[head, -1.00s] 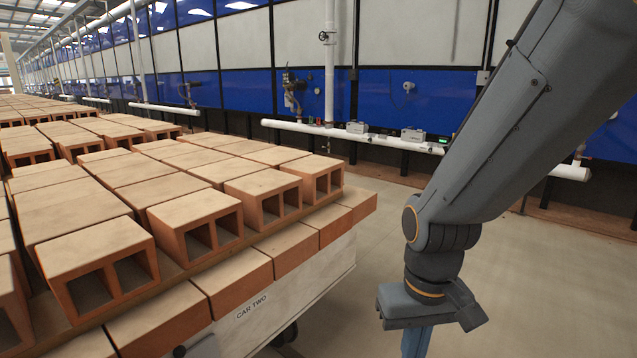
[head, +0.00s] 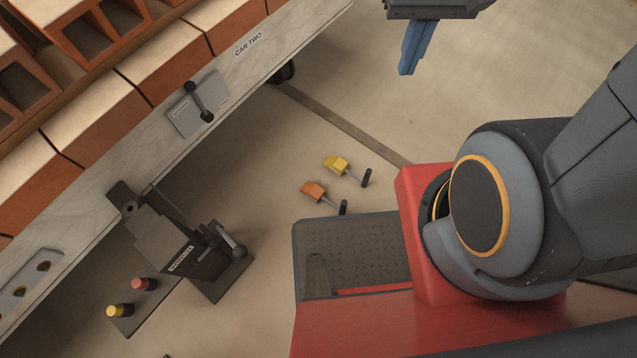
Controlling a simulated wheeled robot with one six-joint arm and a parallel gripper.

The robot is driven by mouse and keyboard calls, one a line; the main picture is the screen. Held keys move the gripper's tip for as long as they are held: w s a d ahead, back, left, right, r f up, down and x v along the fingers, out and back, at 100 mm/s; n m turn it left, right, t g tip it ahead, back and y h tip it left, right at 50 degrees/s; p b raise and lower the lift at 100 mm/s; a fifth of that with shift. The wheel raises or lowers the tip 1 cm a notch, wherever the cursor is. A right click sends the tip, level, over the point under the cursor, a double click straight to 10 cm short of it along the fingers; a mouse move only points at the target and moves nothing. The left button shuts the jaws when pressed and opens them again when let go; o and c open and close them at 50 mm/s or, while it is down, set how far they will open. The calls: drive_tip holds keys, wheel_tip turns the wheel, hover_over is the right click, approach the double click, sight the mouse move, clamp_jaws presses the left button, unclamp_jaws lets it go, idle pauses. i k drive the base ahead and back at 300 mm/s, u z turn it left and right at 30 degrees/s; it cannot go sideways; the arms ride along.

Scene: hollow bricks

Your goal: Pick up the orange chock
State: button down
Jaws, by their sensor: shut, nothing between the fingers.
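The orange chock (head: 313,191) lies on the floor near the middle of the head view, just beyond the dark tread plate of my base. A thin rod with a black grip runs from it toward the lower right. A yellow chock (head: 338,164) of the same shape lies close beside it, a little farther up and right. My gripper (head: 406,70) is at the top of the view, above and to the right of both chocks and well apart from them. Its blue fingers are together, with nothing between them.
Car two (head: 230,60), loaded with hollow bricks (head: 100,22), fills the upper left, with a wheel (head: 282,72) beneath. A dark lever stand (head: 190,245) and a plate with red and yellow knobs (head: 132,305) stand lower left. Floor around the chocks is open.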

sight(313, 191)
drive_tip(key=u, duration=0.4)
drive_tip(key=k, duration=1.25)
drive_tip(key=z, duration=0.05)
